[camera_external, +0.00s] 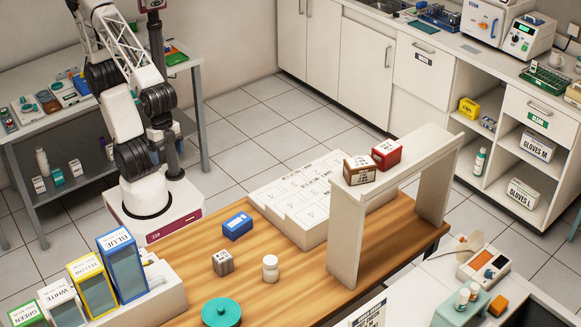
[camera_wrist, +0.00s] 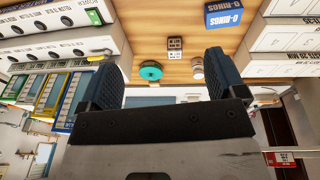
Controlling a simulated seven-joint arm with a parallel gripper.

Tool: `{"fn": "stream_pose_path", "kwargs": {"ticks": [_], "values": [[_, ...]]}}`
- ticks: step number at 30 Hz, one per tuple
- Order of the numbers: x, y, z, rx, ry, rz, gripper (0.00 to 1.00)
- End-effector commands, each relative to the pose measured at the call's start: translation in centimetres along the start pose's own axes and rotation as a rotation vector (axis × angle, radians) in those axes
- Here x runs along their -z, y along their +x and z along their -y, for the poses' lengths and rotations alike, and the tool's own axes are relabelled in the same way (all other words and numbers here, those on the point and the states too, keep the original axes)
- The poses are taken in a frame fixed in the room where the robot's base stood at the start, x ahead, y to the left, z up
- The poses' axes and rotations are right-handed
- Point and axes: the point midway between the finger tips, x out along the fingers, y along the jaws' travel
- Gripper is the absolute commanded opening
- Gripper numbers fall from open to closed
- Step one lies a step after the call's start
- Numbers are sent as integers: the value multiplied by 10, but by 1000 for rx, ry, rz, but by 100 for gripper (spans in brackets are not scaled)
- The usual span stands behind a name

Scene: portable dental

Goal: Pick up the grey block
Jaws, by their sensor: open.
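The grey block (camera_external: 223,262) stands on the wooden table in the external view, left of a white bottle (camera_external: 270,268) and in front of a blue box (camera_external: 237,226). It also shows in the wrist view (camera_wrist: 175,48), small and some way off, between and beyond my fingers. My gripper (camera_wrist: 162,60) is open and empty, its two dark fingers wide apart and clear of the block. The gripper is out of frame in the external view, where my arm rises past the top edge.
A teal round lid (camera_external: 221,312) lies in front of the block. Colour-labelled boxes (camera_external: 122,265) stand at left. A white stepped rack (camera_external: 310,195) lies behind, and a white arch (camera_external: 345,235) bearing a brown box (camera_external: 359,169) and red box (camera_external: 386,153) stands at right.

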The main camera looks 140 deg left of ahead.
Motion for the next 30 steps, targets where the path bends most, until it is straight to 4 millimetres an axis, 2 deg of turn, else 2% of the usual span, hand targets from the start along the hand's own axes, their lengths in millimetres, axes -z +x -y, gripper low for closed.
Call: {"fn": "stream_pose_path", "kwargs": {"ticks": [17, 30], "values": [[68, 66, -3, -228, -489, 279, 90], [124, 126, 10, -401, -893, 492, 90]]}}
